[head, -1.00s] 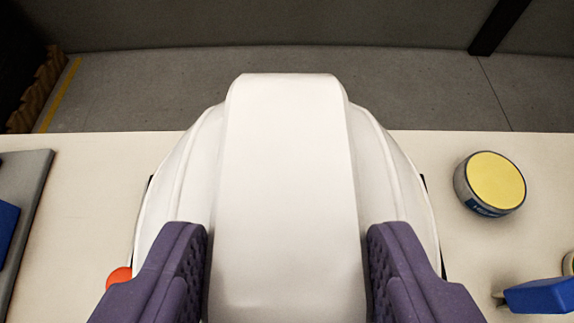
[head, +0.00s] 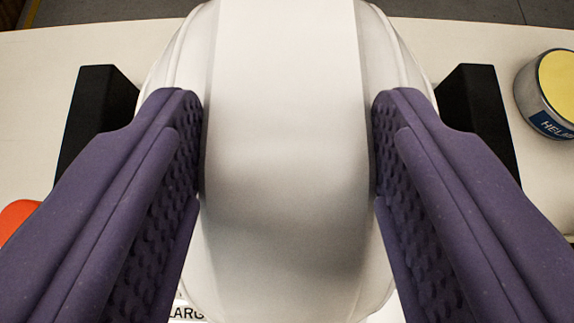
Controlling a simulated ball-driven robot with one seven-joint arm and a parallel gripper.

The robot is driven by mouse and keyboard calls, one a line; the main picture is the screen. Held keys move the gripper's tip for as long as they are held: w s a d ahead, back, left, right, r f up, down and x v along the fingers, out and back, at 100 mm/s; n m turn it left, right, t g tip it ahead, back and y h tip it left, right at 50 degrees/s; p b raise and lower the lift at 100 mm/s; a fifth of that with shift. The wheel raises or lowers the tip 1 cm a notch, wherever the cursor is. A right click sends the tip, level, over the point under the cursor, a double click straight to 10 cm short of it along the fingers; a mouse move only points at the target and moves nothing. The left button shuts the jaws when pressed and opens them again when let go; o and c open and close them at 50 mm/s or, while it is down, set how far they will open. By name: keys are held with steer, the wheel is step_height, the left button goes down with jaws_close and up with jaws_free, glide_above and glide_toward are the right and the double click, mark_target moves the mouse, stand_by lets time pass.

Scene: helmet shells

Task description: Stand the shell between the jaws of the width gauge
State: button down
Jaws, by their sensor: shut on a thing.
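The white helmet shell (head: 285,130) fills the middle of the head view, its raised centre band facing me. My gripper (head: 287,150) is shut on the shell, with one purple textured finger against each side of the band. The width gauge shows as two black jaws, the left jaw (head: 95,115) and the right jaw (head: 480,115), one on each side of the shell. A slice of a white label with dark letters (head: 186,312) shows below the shell. The shell hides the middle of the gauge, and I cannot tell whether the shell rests on it.
A round tin with a yellow top (head: 556,92) stands on the pale table (head: 35,95) to the right. An orange-red thing (head: 16,217) shows at the left edge, partly behind my finger. The table's far edge crosses the top of the view.

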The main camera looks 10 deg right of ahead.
steer(key=shift+f, duration=0.1)
steer(key=shift+c, duration=1.9)
jaws_free()
steer(key=shift+r, duration=0.25)
steer(key=p+v, duration=0.2)
steer(key=v, duration=1)
steer(key=shift+p, duration=0.35)
